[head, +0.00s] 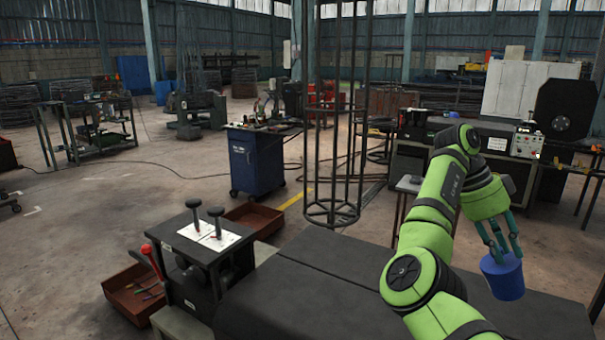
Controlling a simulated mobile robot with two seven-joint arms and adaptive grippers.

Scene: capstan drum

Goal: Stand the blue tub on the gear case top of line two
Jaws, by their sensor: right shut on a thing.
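The blue tub (502,276) hangs at the right, over the right part of a long dark flat top (330,296). My right gripper (500,252), with teal fingers, is shut on the tub's upper part from above. The tub is nearly upright, slightly tilted; whether its base touches the surface I cannot tell. A smaller black case (195,252) with two knobbed levers on a white plate stands left of the long top. No line number is readable, so I cannot tell which surface belongs to line two. My left gripper is out of view.
A red-knobbed lever (153,262) and a rusty tray (140,293) with small tools are at the lower left. Another rusty tray (258,219) lies behind the black case. A tall wire cage (332,214) stands behind the long top, whose left and middle parts are bare.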

